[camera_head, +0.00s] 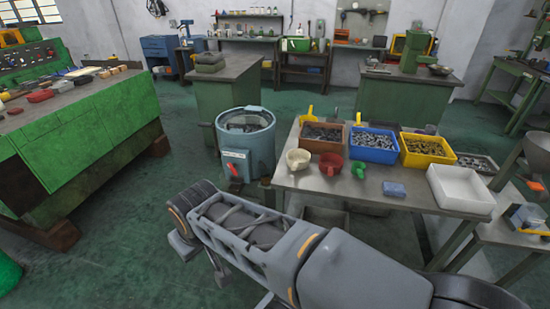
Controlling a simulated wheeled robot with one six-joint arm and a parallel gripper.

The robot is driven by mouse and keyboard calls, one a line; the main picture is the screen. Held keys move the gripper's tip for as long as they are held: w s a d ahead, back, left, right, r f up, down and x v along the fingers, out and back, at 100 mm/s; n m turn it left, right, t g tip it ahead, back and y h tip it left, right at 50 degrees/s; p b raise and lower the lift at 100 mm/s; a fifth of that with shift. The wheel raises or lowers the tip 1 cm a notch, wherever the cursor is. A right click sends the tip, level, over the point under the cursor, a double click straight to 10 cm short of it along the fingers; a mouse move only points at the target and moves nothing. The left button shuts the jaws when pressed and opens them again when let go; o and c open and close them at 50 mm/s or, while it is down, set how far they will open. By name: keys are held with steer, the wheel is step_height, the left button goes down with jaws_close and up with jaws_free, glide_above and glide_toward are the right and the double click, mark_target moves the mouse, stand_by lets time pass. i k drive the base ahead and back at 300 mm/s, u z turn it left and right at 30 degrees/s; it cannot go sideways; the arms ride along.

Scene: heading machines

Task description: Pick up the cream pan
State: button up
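The cream pan (298,160) is a small round cup-like vessel near the left front edge of the grey worktable (395,198). It stands upright, just left of a red pan (331,164) and in front of the brown bin. My arm (265,240) crosses the lower middle of the view, below and in front of the table. I cannot make out my gripper's fingers. Nothing covers the cream pan.
Brown (320,145), blue (371,155) and yellow (426,162) bins of metal parts line the table's back. A green object (358,170), blue block (394,189) and white tray (460,201) share the table. A blue-grey drum (246,165) stands left; green floor (180,120) lies open beyond.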

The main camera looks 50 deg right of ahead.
mark_target(297, 159)
steer(key=z, duration=0.3)
steer(key=i, duration=1.35)
steer(key=z, duration=0.6)
